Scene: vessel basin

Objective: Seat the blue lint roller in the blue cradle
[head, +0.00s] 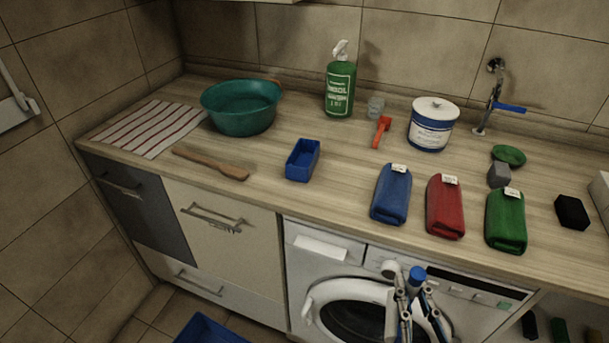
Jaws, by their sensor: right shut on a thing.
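The blue lint roller (417,273) shows as a short blue cylinder end, upright between the fingers of my right gripper (417,288). The rest of it is hidden by the fingers or too small to make out. My right gripper is shut on it, in front of the washing machine and, in the picture, below the counter's front edge. The blue cradle (303,161) is a small open blue box on the counter, up and left of the gripper and apart from it. It looks empty. My left gripper is not in view.
Folded blue (391,195), red (445,207) and green (505,221) cloths lie along the counter's front right. A wooden spatula (211,163) and teal basin (241,106) are left of the cradle; an orange-red tool (381,132) lies behind right. Counter just around the cradle is clear.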

